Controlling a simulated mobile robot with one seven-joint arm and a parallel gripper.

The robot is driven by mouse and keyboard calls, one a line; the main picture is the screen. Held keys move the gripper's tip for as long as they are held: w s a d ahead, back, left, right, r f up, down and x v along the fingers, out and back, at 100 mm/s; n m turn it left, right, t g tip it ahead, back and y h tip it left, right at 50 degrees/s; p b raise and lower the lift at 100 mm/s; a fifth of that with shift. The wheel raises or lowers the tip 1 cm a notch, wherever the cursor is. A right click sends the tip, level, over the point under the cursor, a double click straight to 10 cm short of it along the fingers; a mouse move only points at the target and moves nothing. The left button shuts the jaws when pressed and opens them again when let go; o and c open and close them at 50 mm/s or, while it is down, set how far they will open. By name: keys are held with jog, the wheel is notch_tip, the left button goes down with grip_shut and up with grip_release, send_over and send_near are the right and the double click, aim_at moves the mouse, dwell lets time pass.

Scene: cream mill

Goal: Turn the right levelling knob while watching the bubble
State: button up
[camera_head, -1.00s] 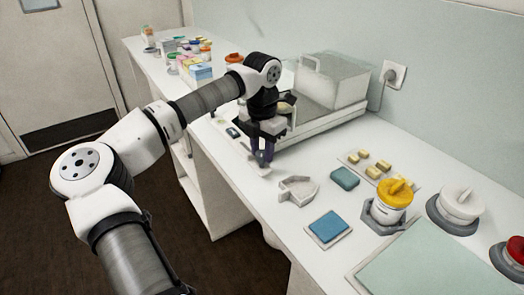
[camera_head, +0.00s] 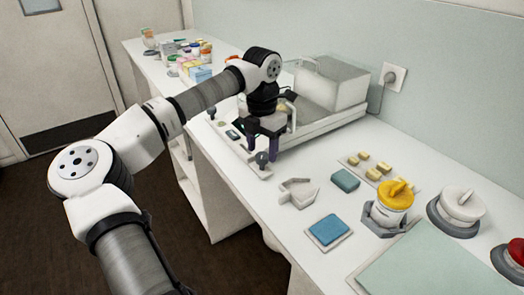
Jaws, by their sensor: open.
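A white balance-like device (camera_head: 325,125) with a box-shaped cover stands along the wall. The right levelling knob (camera_head: 262,159), small and dark, sits at the near front corner of its base. My gripper (camera_head: 262,148) is open just above this knob, its two dark fingers apart to the left and right with nothing held. I cannot tell whether a finger touches the knob. The left levelling knob (camera_head: 211,113) stands at the far end of the front edge. A small dark panel (camera_head: 233,134) lies between the knobs. The bubble is too small to read.
A grey-white angular holder (camera_head: 298,192), a teal block (camera_head: 345,180) and a blue pad (camera_head: 328,231) lie in front of the device. A yellow-topped jar (camera_head: 394,204) and a white-lidded jar (camera_head: 458,208) stand to the right. Coloured boxes crowd the far bench end.

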aim_at(263, 155)
notch_tip(263, 155, up, 12)
jog(key=b, duration=0.1)
jog(key=shift+r, duration=0.2)
jog(key=shift+d, duration=0.1)
